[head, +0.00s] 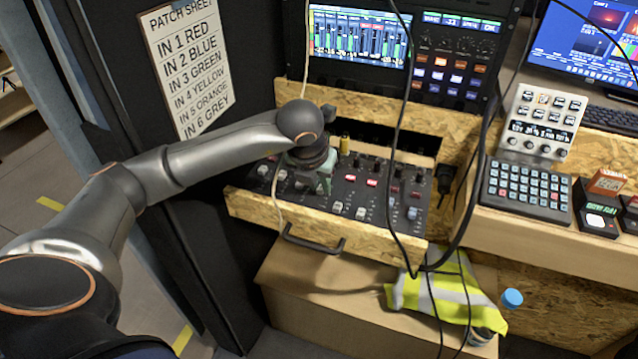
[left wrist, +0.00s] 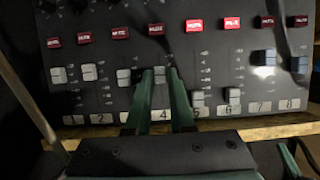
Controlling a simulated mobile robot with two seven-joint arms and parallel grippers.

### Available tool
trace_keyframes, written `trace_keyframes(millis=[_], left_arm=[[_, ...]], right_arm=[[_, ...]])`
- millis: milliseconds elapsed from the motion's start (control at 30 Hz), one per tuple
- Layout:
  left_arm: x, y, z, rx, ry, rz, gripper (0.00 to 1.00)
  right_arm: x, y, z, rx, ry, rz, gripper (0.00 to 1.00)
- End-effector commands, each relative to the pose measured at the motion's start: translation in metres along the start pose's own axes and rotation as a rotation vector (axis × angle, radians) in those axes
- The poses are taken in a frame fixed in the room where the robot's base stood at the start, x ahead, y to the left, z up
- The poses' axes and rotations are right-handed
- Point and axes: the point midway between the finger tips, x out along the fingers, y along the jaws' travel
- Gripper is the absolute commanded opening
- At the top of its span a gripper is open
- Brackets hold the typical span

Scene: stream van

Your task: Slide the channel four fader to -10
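The mixer (head: 378,192) with its row of faders lies in a wooden drawer below the rack. In the left wrist view the channel four fader cap (left wrist: 160,74) is grey and stands above the label 4 (left wrist: 163,115), about level with the channel three cap (left wrist: 124,77). My left gripper (head: 318,186) points down at the mixer. Its green fingers (left wrist: 161,80) stand on either side of the channel four cap, with almost no gap showing. In the head view the gripper hides this cap. The scale numbers are too small to read. My right gripper is in neither view.
Neighbouring caps stand close by: channel five (left wrist: 197,97) sits lower, on the right. Red mute buttons (left wrist: 156,30) line the panel above. Black cables (head: 398,130) hang across the mixer's right part. The drawer handle (head: 313,246) is in front; a hi-vis vest (head: 410,294) lies below.

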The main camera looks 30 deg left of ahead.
Motion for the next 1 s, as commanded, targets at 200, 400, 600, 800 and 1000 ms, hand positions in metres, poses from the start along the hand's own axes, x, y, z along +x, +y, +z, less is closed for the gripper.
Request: trace_keyframes(millis=[200, 400, 600, 800, 1000], left_arm=[[0.000, 0.000, 0.000, 0.000, 0.000, 0.000, 0.48], [0.000, 0.000, 0.000, 0.000, 0.001, 0.000, 0.49], [-0.011, 0.000, 0.001, 0.000, 0.000, 0.000, 0.49], [-0.051, 0.000, 0.002, 0.001, -0.005, -0.002, 0.49], [-0.094, 0.000, 0.001, 0.001, -0.004, -0.002, 0.49]], right_arm=[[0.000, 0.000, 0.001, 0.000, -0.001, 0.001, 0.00], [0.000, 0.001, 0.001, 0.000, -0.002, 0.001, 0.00], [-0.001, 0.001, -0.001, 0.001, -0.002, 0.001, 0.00], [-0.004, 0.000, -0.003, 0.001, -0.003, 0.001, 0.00], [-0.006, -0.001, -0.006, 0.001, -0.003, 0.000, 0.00]])
